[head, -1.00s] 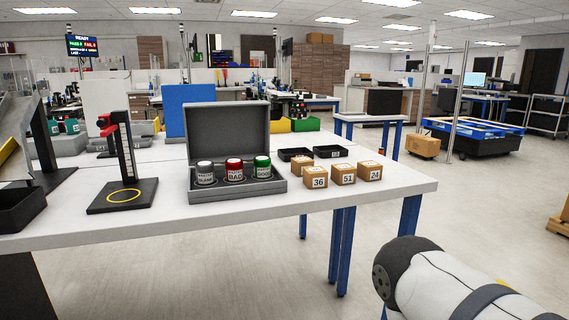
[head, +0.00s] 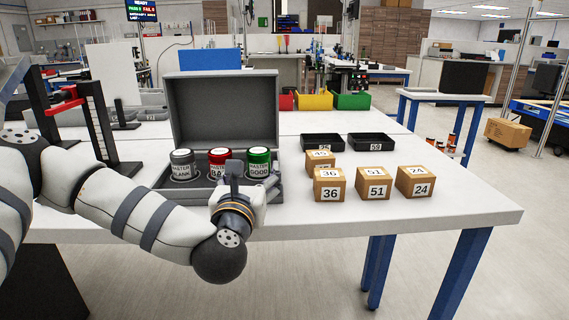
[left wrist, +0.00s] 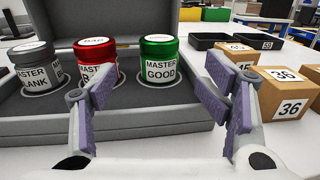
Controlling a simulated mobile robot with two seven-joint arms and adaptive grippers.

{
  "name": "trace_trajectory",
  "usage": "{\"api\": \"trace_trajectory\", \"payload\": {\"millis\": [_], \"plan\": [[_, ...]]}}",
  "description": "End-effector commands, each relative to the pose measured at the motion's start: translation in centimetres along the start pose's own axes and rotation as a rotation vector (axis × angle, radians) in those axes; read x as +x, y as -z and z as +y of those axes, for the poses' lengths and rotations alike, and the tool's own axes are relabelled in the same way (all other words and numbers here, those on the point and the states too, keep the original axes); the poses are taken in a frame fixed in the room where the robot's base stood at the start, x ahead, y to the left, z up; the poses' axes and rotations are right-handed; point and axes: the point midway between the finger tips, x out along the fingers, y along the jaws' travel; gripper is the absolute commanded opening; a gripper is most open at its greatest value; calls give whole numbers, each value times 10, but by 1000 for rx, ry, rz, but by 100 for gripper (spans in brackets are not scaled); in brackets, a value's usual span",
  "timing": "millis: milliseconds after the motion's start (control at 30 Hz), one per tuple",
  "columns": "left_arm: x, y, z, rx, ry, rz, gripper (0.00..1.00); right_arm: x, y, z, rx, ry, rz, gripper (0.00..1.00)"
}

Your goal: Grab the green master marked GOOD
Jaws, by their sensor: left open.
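The green master marked GOOD (head: 259,162) stands upright in the right slot of an open grey case (head: 222,112). It also shows in the left wrist view (left wrist: 159,62). My left gripper (head: 240,178) is in front of the case, just before the green master. In the left wrist view my left gripper (left wrist: 164,100) is open and empty, its two purple-padded fingers spread, with the green master beyond and between them. The red master (head: 220,160) and the grey BLANK master (head: 182,163) stand to its left in the case. My right gripper is not in view.
Several numbered cardboard boxes (head: 376,184) stand just right of the case, close to my left gripper's right finger. Two black trays (head: 371,141) lie behind them. A black-and-red stand (head: 95,120) is left of the case. The table's right end (head: 465,205) is clear.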

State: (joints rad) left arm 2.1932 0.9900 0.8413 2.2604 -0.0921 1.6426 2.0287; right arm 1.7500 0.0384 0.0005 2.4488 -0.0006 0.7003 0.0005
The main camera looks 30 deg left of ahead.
Motion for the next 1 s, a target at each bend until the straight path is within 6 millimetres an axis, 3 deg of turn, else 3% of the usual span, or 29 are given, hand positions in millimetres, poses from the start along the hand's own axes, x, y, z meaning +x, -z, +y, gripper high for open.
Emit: {"api": "trace_trajectory", "payload": {"millis": [100, 500, 767, 867, 1000], "plan": [[26, 0, 0, 3, -1, -1, 70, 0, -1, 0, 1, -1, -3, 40], [90, 0, 0, 7, 4, 4, 70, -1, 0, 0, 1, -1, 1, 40], [96, 0, -1, 7, 6, 6, 70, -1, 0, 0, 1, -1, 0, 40], [96, 0, -1, 7, 6, 6, 51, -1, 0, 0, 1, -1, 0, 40], [96, 0, -1, 7, 6, 6, 20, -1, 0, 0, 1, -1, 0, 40]]}}
